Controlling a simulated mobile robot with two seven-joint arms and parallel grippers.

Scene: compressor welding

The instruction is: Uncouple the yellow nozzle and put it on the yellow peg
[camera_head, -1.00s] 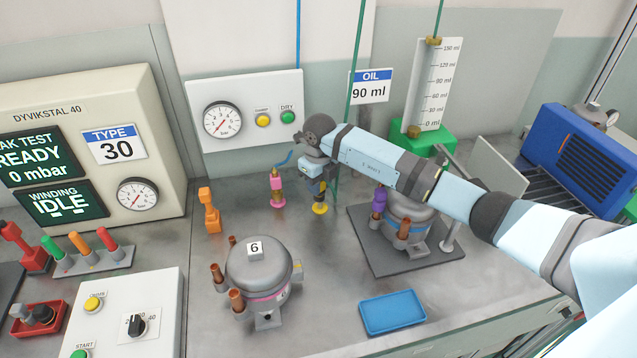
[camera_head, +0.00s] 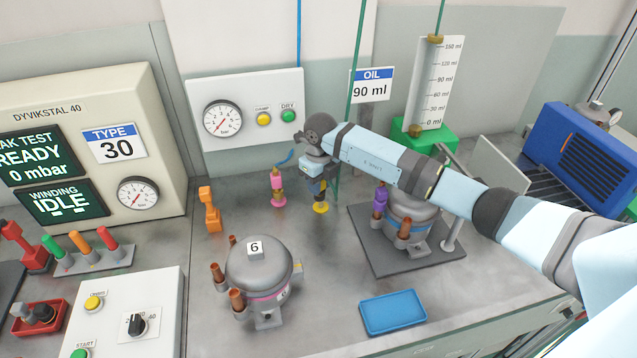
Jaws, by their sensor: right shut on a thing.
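My right gripper (camera_head: 319,187) points down at the back middle of the bench, shut on the yellow nozzle, which is small and mostly hidden by the fingers. It is right at the yellow peg (camera_head: 320,208), whose round yellow base shows just below the fingertips. I cannot tell whether the nozzle is seated on the peg. A green hose (camera_head: 358,75) hangs from above and passes behind my right arm. My left gripper is out of view.
A pink peg with a pink nozzle (camera_head: 278,184) stands just left, and an orange tool (camera_head: 209,209) further left. A compressor marked 6 (camera_head: 262,268) stands in front. Another compressor (camera_head: 412,216) with a purple plug (camera_head: 380,200) sits on a dark plate. A blue tray (camera_head: 393,312) lies front right.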

